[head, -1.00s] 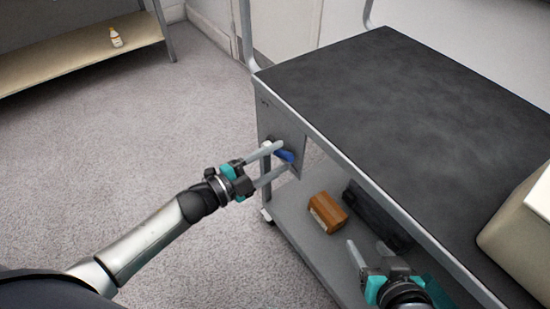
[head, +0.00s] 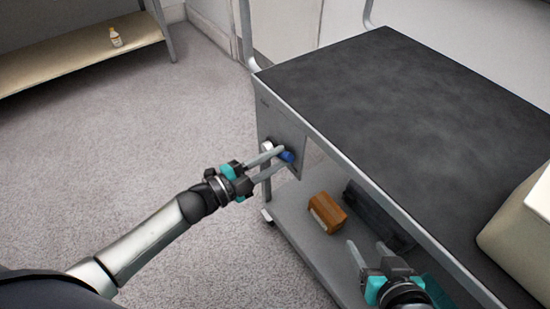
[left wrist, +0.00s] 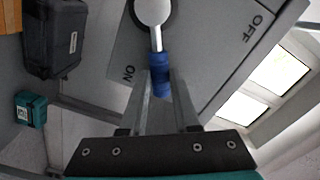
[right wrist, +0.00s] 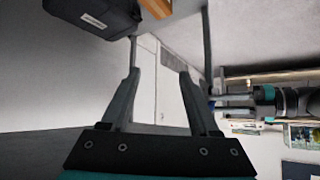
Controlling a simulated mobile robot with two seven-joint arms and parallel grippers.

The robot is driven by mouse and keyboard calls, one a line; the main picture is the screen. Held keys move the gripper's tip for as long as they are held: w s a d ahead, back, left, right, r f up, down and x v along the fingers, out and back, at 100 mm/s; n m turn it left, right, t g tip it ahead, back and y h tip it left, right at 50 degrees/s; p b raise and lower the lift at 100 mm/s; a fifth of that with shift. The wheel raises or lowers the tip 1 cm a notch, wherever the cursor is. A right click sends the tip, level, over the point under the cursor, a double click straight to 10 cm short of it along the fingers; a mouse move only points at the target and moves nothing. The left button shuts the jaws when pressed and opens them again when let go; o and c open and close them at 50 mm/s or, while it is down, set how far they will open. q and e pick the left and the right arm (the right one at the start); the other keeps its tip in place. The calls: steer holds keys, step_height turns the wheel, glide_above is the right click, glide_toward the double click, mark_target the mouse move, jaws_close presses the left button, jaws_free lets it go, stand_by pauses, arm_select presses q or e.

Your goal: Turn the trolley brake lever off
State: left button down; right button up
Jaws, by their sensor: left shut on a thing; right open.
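The brake lever has a blue grip (head: 287,156) and sits on the grey end panel of the trolley (head: 400,95). In the left wrist view, the lever's silver round pivot and arm (left wrist: 153,14) lead down to the blue grip (left wrist: 160,78). The lever lies near the "ON" mark (left wrist: 129,72); the "OFF" mark (left wrist: 250,28) is further right. My left gripper (head: 283,157) is shut on the blue grip, one finger on each side, also in the left wrist view (left wrist: 162,88). My right gripper (head: 367,246) is open and empty beside the lower shelf; it also shows in the right wrist view (right wrist: 159,74).
A brown box (head: 327,212) and a black case (head: 378,214) lie on the trolley's lower shelf. A cream box (head: 522,222) stands on the dark top at the right. The carpet between is clear.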

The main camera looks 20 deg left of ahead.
mark_target(273, 124)
steer(key=shift+d, duration=0.1)
stand_by(0.7)
